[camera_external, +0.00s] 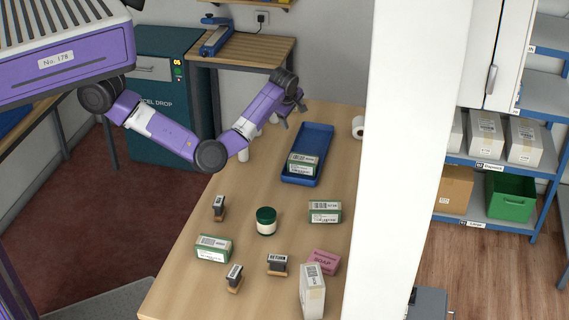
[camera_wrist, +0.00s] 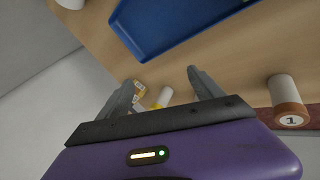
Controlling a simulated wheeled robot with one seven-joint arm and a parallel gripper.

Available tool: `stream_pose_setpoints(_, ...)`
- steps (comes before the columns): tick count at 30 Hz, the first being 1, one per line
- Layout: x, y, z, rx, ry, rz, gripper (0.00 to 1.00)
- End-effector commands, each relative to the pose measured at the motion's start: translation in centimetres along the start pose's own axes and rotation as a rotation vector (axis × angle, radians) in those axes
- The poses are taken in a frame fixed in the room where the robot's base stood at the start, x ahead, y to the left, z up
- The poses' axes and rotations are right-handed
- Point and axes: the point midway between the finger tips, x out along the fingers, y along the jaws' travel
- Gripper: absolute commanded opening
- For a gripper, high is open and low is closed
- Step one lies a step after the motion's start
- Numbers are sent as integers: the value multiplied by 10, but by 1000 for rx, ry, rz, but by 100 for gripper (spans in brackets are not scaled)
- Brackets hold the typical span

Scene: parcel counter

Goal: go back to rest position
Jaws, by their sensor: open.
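My gripper (camera_external: 296,108) is above the far end of the wooden counter (camera_external: 185,290), to the upper left of the blue tray (camera_external: 322,135). In the wrist view its two grey fingers (camera_wrist: 160,88) are spread apart with nothing held between them. The arm reaches out from the left, bent at the elbow. The blue tray also shows at the top of the wrist view (camera_wrist: 150,45). A green-and-white box (camera_external: 302,164) lies in the tray's near end, apart from my gripper.
White cylinders (camera_external: 242,154) stand under my forearm; one marked 1 (camera_wrist: 288,105) shows in the wrist view. A white pillar (camera_external: 405,150) hides the right side.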

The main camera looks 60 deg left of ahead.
Motion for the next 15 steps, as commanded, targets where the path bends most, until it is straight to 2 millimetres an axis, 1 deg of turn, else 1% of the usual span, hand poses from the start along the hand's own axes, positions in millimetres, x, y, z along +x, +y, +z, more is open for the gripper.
stream_pose_setpoints(1,6,9,-21,76,45,80,76)
stream_pose_setpoints(4,9,27,-50,256,126,242,76)
stream_pose_setpoints(6,5,38,-67,387,189,350,76)
stream_pose_setpoints(8,-2,46,-79,505,248,439,76)
stream_pose_setpoints(11,-19,54,-92,705,350,580,76)
stream_pose_setpoints(14,-43,54,-97,906,458,715,76)
stream_pose_setpoints(15,-54,52,-98,984,502,767,76)
